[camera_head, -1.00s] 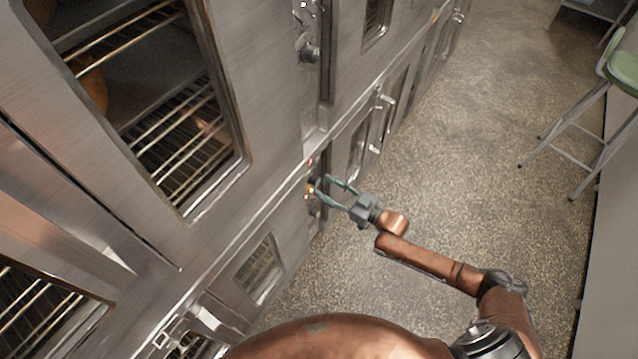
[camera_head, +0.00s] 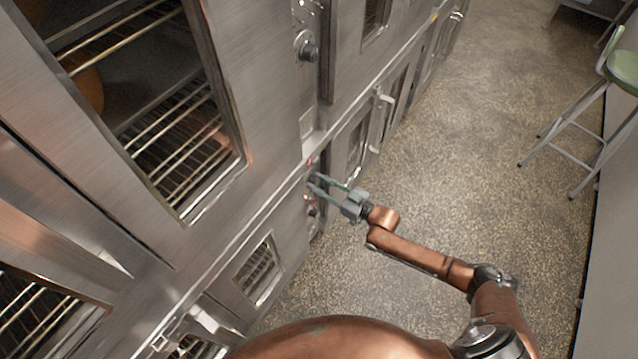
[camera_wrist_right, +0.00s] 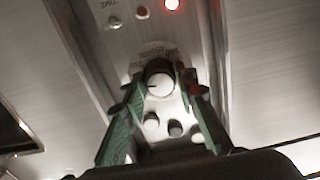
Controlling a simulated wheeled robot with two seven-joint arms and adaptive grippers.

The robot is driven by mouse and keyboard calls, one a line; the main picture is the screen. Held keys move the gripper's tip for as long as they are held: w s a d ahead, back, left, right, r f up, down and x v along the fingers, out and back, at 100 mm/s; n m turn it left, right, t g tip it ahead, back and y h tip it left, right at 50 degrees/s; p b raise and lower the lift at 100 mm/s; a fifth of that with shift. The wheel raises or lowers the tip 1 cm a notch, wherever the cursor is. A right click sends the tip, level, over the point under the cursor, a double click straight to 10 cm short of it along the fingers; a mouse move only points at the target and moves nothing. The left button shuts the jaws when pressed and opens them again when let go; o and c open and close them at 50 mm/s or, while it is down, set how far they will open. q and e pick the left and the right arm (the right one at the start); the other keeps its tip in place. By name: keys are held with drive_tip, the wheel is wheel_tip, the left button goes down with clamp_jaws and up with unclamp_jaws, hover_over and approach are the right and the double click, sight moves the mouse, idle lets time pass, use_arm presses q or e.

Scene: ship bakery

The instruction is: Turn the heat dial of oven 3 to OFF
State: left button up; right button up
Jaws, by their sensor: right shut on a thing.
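The heat dial (camera_wrist_right: 160,86) is a round, pale-faced knob with a dark mark toward its left side, on a metal control panel (camera_wrist_right: 165,40) in the right wrist view. Faint lettering shows above it, too blurred to read. My right gripper (camera_wrist_right: 160,76) has its green-padded fingers shut on the dial, one on each side. In the head view, my right gripper (camera_head: 314,183) is at the panel strip between the lower oven doors, and its fingertips partly hide the dial. No oven number is readable. My left gripper is not in view.
A red light (camera_wrist_right: 172,4) glows on the panel above the dial, and small dark knobs (camera_wrist_right: 175,129) sit below it. Another dial (camera_head: 308,50) is on the upper panel. Door handles (camera_head: 384,98) stick out farther along. The floor (camera_head: 470,130) is clear; a green stool (camera_head: 622,68) stands right.

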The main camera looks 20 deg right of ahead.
drive_tip(key=c, duration=0.3)
drive_tip(key=shift+c, duration=0.2)
